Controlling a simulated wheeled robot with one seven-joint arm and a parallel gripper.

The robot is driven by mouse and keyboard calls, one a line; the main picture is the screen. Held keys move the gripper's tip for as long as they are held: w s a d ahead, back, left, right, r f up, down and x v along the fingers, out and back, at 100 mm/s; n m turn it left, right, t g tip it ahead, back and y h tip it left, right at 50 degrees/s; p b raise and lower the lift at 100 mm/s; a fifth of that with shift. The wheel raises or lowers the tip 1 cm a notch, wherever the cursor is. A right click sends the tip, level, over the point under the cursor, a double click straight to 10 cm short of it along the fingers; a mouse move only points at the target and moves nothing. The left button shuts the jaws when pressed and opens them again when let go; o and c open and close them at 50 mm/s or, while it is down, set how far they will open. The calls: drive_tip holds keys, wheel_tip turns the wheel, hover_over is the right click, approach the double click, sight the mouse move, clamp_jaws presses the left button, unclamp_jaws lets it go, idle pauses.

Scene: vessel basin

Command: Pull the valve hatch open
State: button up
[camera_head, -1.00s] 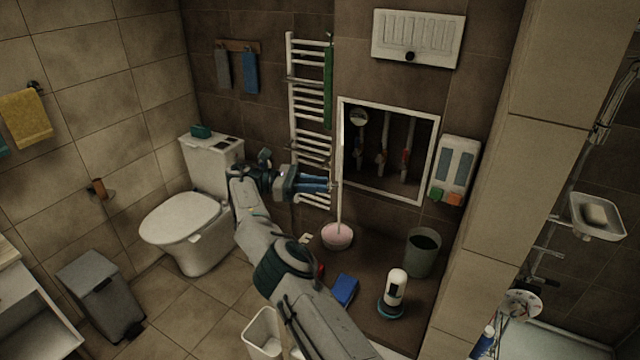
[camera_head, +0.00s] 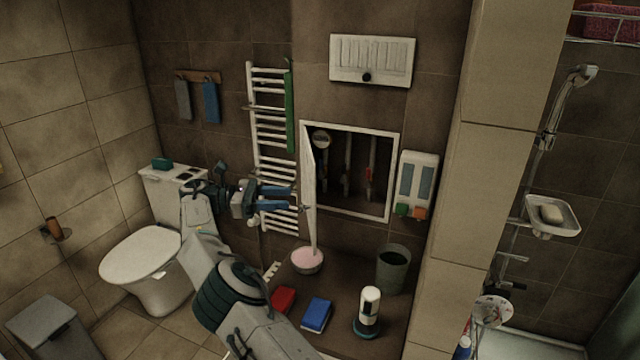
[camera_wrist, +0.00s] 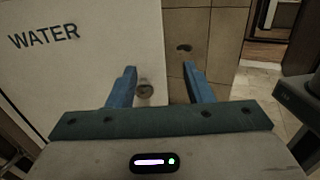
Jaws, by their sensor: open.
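The valve hatch (camera_head: 308,170) is a white door hinged at the left side of a white-framed wall opening (camera_head: 359,216). It stands open, seen nearly edge-on in the head view. In the wrist view the hatch face (camera_wrist: 85,75) carries the word WATER, with a round metal knob (camera_wrist: 145,89) near its free edge. My gripper (camera_head: 291,198) is at the left of the hatch, by the knob. In the wrist view my gripper (camera_wrist: 159,72) is open, its blue fingers either side of the knob, which is closer to the left finger. I cannot tell whether they touch it.
Pipes and a gauge (camera_head: 322,139) show inside the opening. A towel rail (camera_head: 270,125) is on the wall behind my gripper. A pink-topped bowl (camera_head: 307,260), a blue box (camera_head: 316,315), a bottle (camera_head: 368,312) and a bin (camera_head: 393,268) stand below. A toilet (camera_head: 150,255) is at left.

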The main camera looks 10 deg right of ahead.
drive_tip(key=s+d+r+b, duration=0.3)
drive_tip(key=d+r, duration=0.3)
drive_tip(key=d, duration=0.5)
drive_tip(key=shift+d+r+b, duration=0.2)
drive_tip(key=shift+d+b, duration=0.05)
drive_tip(key=shift+b, duration=0.05)
